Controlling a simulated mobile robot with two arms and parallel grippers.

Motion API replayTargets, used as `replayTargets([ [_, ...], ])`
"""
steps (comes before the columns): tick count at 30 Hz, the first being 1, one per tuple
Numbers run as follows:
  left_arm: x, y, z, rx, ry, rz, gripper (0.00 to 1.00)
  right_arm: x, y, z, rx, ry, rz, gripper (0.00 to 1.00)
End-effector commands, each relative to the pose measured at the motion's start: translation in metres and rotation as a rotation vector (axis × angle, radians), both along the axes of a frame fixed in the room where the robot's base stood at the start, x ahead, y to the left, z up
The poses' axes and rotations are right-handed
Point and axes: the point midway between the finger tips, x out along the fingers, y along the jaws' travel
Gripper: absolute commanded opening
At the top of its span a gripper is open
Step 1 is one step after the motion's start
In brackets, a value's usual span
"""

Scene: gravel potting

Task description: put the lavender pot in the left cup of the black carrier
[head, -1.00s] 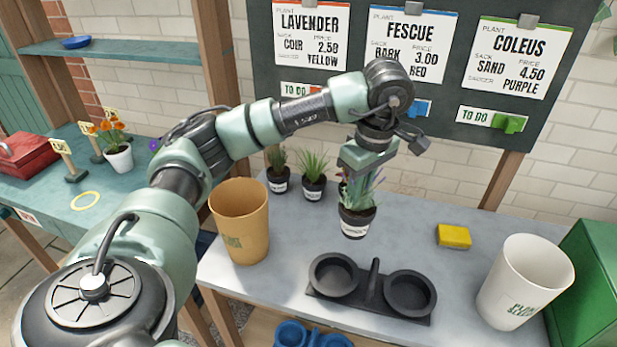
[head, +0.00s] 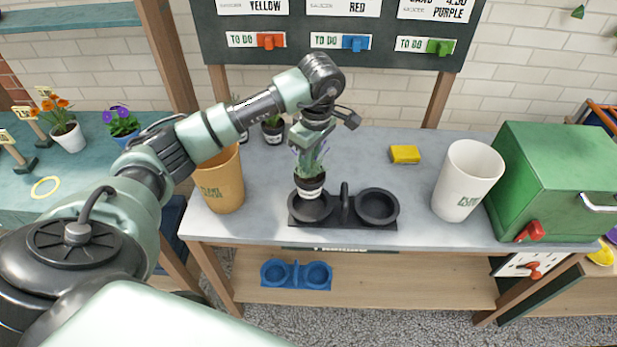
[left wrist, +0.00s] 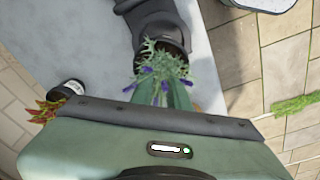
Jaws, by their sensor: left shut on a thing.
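The lavender pot (head: 310,183), dark with a white label and green-purple foliage, is upright at the left cup (head: 311,207) of the black carrier (head: 346,219). Its lower part overlaps the cup; I cannot tell whether its base rests on the cup's floor. My left gripper (head: 309,150) comes from above and is shut on the lavender pot, with foliage around the fingers. The carrier's right cup (head: 377,206) is empty. In the left wrist view the lavender foliage (left wrist: 160,72) shows beyond the gripper body, with the dark carrier (left wrist: 152,18) behind it. My right gripper is out of view.
A tan container (head: 222,185) stands left of the carrier, a white one (head: 467,180) to the right. A yellow block (head: 405,154) lies behind. A green box (head: 555,185) closes off the right end. A small potted plant (head: 273,131) stands at the back.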

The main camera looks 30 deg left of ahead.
Motion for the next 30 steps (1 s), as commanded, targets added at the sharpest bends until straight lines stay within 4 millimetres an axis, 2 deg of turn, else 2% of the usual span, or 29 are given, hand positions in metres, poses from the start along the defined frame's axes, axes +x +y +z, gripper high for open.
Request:
replayTargets([
  [3, 0.0, -0.001, -0.017, -0.002, 0.001, 0.0, 0.0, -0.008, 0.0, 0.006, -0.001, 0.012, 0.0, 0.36],
  [6, 0.0, -0.001, -0.025, -0.001, -0.001, 0.0, 0.0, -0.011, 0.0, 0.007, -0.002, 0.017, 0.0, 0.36],
  [11, 0.0, 0.0, -0.038, -0.001, 0.001, 0.0, 0.0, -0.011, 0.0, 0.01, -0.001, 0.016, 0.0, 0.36],
  [18, 0.0, -0.001, -0.069, -0.001, -0.001, 0.0, 0.0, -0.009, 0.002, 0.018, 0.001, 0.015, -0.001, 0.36],
  [28, 0.001, 0.0, -0.074, 0.0, -0.003, 0.0, 0.0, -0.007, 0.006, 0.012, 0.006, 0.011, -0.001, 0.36],
  [29, 0.0, 0.0, -0.074, 0.0, -0.002, 0.0, 0.19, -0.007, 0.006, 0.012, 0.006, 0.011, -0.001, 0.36],
  [30, 0.0, -0.001, -0.073, -0.001, -0.002, 0.0, 0.3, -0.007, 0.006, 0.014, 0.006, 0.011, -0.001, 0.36],
])
